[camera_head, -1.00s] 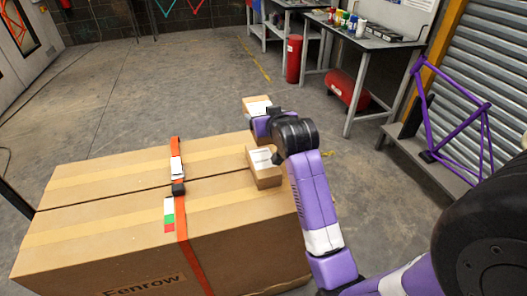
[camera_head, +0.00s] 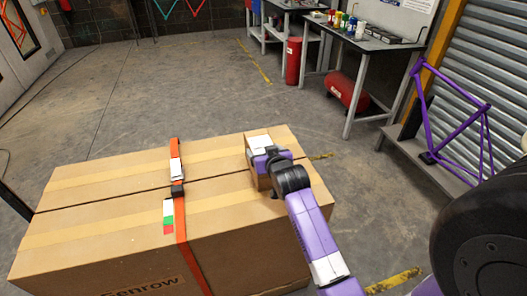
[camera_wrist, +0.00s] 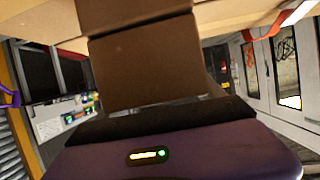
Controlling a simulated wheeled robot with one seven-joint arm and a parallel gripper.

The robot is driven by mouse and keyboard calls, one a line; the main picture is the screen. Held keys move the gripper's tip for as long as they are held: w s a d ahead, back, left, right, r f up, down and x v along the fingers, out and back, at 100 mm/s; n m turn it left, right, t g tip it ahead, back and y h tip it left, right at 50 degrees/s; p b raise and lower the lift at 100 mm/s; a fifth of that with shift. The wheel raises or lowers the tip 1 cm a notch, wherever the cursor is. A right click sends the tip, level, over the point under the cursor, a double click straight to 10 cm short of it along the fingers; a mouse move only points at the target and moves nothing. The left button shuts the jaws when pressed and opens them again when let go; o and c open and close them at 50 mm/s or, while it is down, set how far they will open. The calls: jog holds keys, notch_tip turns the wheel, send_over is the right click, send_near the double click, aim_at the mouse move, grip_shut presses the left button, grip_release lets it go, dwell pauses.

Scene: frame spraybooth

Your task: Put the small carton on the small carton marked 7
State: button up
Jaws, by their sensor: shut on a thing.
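A small brown carton with a white label on top (camera_head: 258,141) is held in my gripper (camera_head: 268,154), which is shut on it. In the wrist view the held carton (camera_wrist: 145,68) fills the middle. The other small carton (camera_head: 261,181) stands on the big strapped box, directly beneath the held one, and my gripper and arm hide most of it. It also shows in the wrist view (camera_wrist: 130,14), at the top edge, right against the held carton. I cannot tell whether the two touch. No 7 is readable.
The large "Fenrow" carton (camera_head: 110,235) with an orange strap (camera_head: 179,215) lies under the small ones; its left top is clear. A workbench (camera_head: 375,42), a red cylinder (camera_head: 347,90) and a purple bike frame (camera_head: 452,128) stand to the right. The floor behind is open.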

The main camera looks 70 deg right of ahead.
jog(key=o, duration=1.9)
jog(key=shift+f, duration=0.1)
jog(key=shift+o, duration=0.2)
